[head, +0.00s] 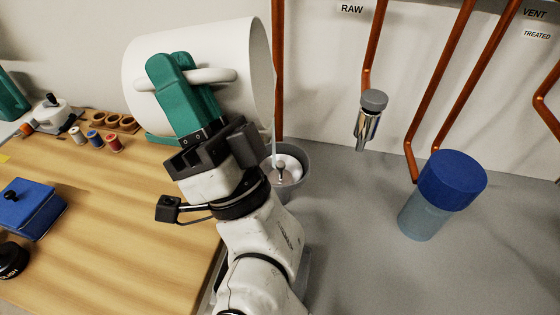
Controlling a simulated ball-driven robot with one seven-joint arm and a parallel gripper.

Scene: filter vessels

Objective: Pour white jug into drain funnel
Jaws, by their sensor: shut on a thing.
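The large white jug (205,60) is held up in the head view, tipped far over onto its side with its open mouth toward the right. My gripper (190,95), with green fingers, is shut on the jug's handle (200,76). A thin pale stream (273,115) falls from the jug's lip. Below it is the drain funnel (297,162), a grey round basin with a white inside and a small knob-like piece in the middle. My wrist hides the funnel's left part. The stream meets the funnel's inside. The jug's inside is mostly hidden.
A wooden bench (110,220) at left holds thread spools (95,139), a blue lidded box (30,208) and a black round container (10,260). Copper pipes (440,90) run down the wall. A blue-topped clear vessel (440,195) and a metal spout (368,125) are at right.

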